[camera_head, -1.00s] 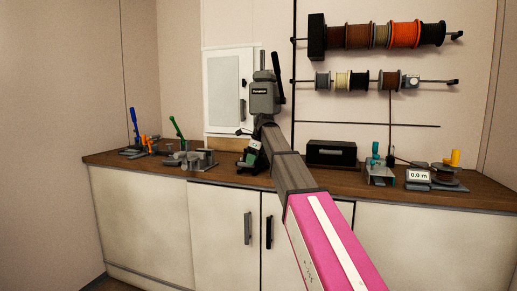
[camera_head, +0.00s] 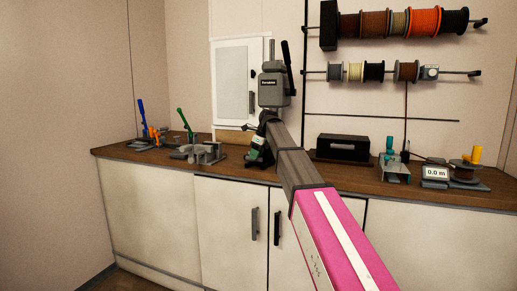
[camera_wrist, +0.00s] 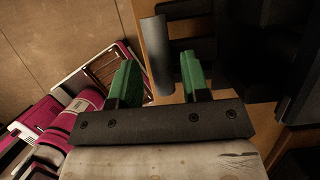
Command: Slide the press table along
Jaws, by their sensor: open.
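The grey press (camera_head: 272,88) stands upright on the wooden counter near the back wall, with a black lever at its upper right. My gripper (camera_head: 256,153) is low in front of the press, at its base, and my arm hides much of the lower press. In the wrist view my gripper (camera_wrist: 158,80) is open, with its two green fingers apart. A grey rounded bar (camera_wrist: 158,50) shows between the fingers, and neither finger visibly touches it. Dark flat parts (camera_wrist: 195,45), possibly the press table, lie beyond and to the right; I cannot tell them apart clearly.
The wooden counter (camera_head: 225,165) runs over white cabinets. Clamp tools with blue (camera_head: 143,112) and green (camera_head: 184,122) levers stand left. A black box (camera_head: 343,148), a teal-topped tool (camera_head: 392,168) and a length counter (camera_head: 437,173) stand right. Spools (camera_head: 390,23) hang above.

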